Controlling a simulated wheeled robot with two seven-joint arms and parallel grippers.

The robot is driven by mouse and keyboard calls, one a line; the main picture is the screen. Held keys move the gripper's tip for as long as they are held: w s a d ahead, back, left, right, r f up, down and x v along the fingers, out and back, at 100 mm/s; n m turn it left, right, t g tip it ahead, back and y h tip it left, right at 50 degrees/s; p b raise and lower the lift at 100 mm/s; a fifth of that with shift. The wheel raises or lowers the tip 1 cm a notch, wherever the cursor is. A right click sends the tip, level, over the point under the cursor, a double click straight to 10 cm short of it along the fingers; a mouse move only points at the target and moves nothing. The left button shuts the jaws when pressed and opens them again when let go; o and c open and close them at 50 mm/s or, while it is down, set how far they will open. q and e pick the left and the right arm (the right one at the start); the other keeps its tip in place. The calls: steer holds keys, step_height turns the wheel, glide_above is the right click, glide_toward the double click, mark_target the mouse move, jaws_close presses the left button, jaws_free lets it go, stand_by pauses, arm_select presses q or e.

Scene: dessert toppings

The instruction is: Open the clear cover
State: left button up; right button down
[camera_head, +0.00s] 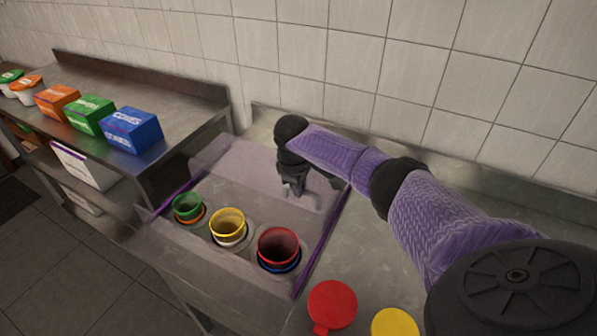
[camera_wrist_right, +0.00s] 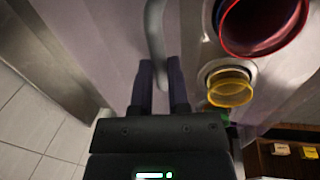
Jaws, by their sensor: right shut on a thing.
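The clear cover (camera_head: 235,160) is a see-through panel at the back of the topping station, behind the cups; I cannot tell its exact tilt. My right gripper (camera_head: 293,190) reaches down to it from the right arm. In the right wrist view, the two dark fingers of that gripper (camera_wrist_right: 160,88) are shut on the cover's grey curved handle (camera_wrist_right: 155,30). Three cups stand in front of the gripper: a green cup (camera_head: 187,207), a yellow cup (camera_head: 228,224) and a red cup (camera_head: 279,247). My left gripper is not in view.
Purple edge strips (camera_head: 322,245) run along the station's sides. A red lid (camera_head: 332,304) and a yellow lid (camera_head: 395,325) lie at the front right. A steel shelf at left holds blue (camera_head: 132,131), green (camera_head: 89,116) and orange boxes (camera_head: 57,101). A tiled wall stands behind.

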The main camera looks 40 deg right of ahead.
steer(key=c, duration=0.7)
jaws_free()
steer(key=shift+o, duration=0.4)
step_height(320, 180, up, 10)
steer(key=a+p, duration=0.1)
steer(key=p, duration=0.1)
steer(key=shift+s+a+p, duration=0.3)
steer(key=shift+a+p, duration=0.1)
steer(key=shift+f, duration=0.1)
